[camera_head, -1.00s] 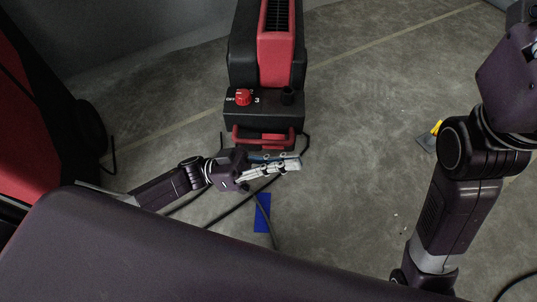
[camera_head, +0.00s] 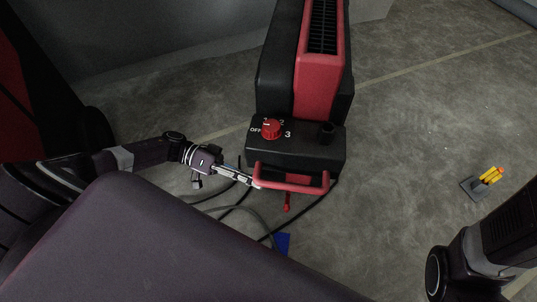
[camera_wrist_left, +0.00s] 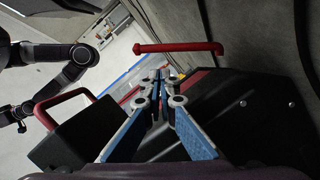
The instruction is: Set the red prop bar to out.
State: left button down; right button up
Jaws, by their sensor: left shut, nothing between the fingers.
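The black and red machine (camera_head: 322,85) stands on the floor with its dial end toward me. A red handle (camera_head: 292,187) crosses its front, and a short red bar (camera_head: 287,203) shows below the handle, probably part of the prop bar. In the left wrist view a red bar (camera_wrist_left: 180,47) with a bent end stands out beyond the fingertips, and the red handle (camera_wrist_left: 62,101) is at the left. My left gripper (camera_head: 253,183) is shut and empty at the handle's left end; I cannot tell if it touches. My right gripper is out of view.
Cables (camera_head: 235,208) and a blue patch (camera_head: 282,242) lie on the floor below. A yellow-topped item (camera_head: 484,183) stands at the right, with open floor between.

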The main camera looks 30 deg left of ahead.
aim_at(288, 200)
pick_arm(q)
jog(key=d+f+b, duration=0.1)
jog(key=d+b, duration=0.2)
jog(key=d, duration=0.5)
jog(key=shift+w+d, duration=0.3)
jog(key=shift+w, duration=0.15)
jog(key=shift+f, duration=0.1)
jog(key=s+f+m+p, duration=0.2)
jog(key=s+d+f+m+t+y+p, duration=0.1)
jog(key=f+m+p, duration=0.1)
jog(key=p, duration=0.1)
jog(key=shift+s+d+f+m+t, duration=0.15)
jog(key=shift+s+m+t, duration=0.15)
jog(key=shift+s+m, duration=0.1)
jog(key=shift+s+f+m, duration=0.25)
jog(key=shift+f+m, duration=0.35)
jog(key=shift+f, duration=0.3)
jog(key=shift+s+d+f, duration=0.1)
jog(key=shift+s+f, duration=0.05)
jog(key=shift+f, duration=0.5)
jog(key=shift+s, duration=0.1)
